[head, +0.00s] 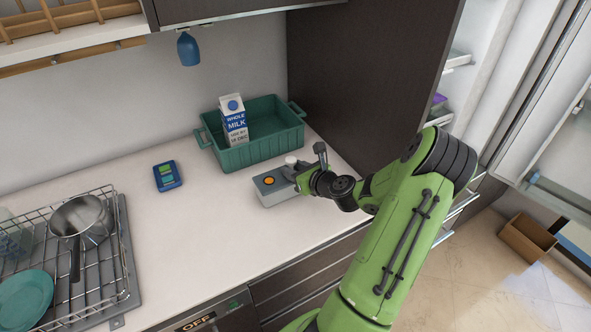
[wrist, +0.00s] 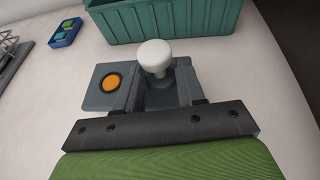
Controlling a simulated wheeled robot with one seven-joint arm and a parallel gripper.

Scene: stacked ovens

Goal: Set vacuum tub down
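My gripper (head: 299,172) is at the right part of the lid. In the wrist view my gripper (wrist: 160,82) has one finger on each side of the knob. Whether the fingers press on it is not clear. The tub's far underside is hidden.
A teal crate (head: 262,152) with a milk carton (head: 233,121) stands behind the tub. A blue device (head: 167,176) lies to the left. A dish rack (head: 122,262) with a pot (head: 82,218) is at far left. Counter (head: 190,235) left of the tub is clear. A dark panel (head: 372,75) rises at right.

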